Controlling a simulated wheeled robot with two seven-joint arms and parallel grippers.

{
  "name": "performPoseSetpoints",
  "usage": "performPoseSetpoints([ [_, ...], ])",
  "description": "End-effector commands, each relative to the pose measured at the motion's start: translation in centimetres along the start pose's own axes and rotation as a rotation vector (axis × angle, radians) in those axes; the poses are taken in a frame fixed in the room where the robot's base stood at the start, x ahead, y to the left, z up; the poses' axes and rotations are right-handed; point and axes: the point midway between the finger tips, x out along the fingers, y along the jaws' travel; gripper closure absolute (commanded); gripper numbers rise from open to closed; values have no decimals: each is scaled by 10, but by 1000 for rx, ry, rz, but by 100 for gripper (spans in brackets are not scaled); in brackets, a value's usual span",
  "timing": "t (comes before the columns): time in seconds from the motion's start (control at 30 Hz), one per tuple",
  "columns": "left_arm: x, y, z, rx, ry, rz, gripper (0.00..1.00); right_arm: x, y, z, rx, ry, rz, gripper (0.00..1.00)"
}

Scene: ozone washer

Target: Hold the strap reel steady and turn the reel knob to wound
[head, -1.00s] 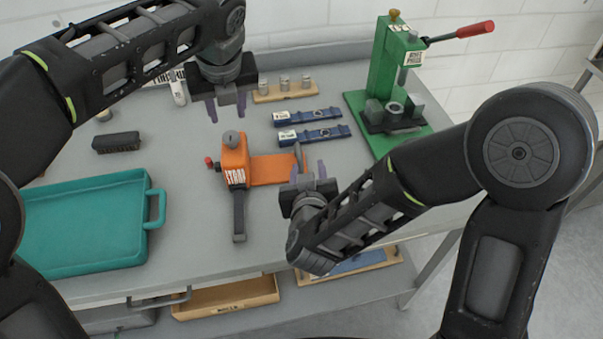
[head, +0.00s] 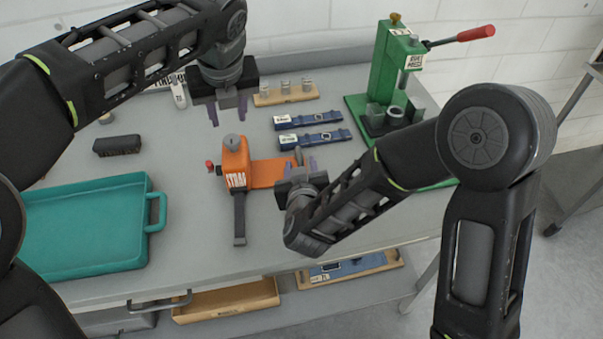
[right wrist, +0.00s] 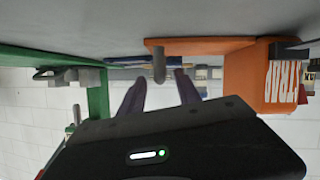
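The orange strap reel (head: 237,160) sits on the workbench, with a flat orange base reaching right and a dark handle (head: 239,215) pointing toward me. It has a grey cap (head: 231,141) on top, a small red knob (head: 209,165) at its left and a grey upright peg (head: 298,156) at the right end of its base. My left gripper (head: 229,112) is open and empty, above and behind the reel body. My right gripper (head: 300,168) is open at the peg. In the right wrist view the peg (right wrist: 159,65) stands between the spread fingers, apparently untouched.
A teal tray (head: 157,228) lies at the left, with a black brush (head: 117,145) behind it. Blue straps (head: 315,138) lie behind the reel. A green rivet press (head: 390,60) stands at back right, close to my right arm. Bench space in front of the reel is clear.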

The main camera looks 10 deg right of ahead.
Motion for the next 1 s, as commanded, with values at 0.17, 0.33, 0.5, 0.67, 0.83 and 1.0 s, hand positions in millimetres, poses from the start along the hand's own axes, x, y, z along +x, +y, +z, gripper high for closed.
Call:
performPoseSetpoints([
  [0.17,0,0,0,0,0,0,64,18,0,0,0,-1,0,60],
  [0.33,0,0,0,0,0,0,64,22,0,0,0,0,-1,60],
  [0.5,0,0,0,0,0,0,64,22,0,0,0,0,-1,61],
  [0.67,0,0,0,0,0,0,64,22,0,0,0,1,-1,74],
  [0.83,0,0,0,0,0,0,64,22,0,0,0,1,-1,88],
  [1.0,0,0,0,0,0,0,64,22,0,0,0,1,0,100],
])
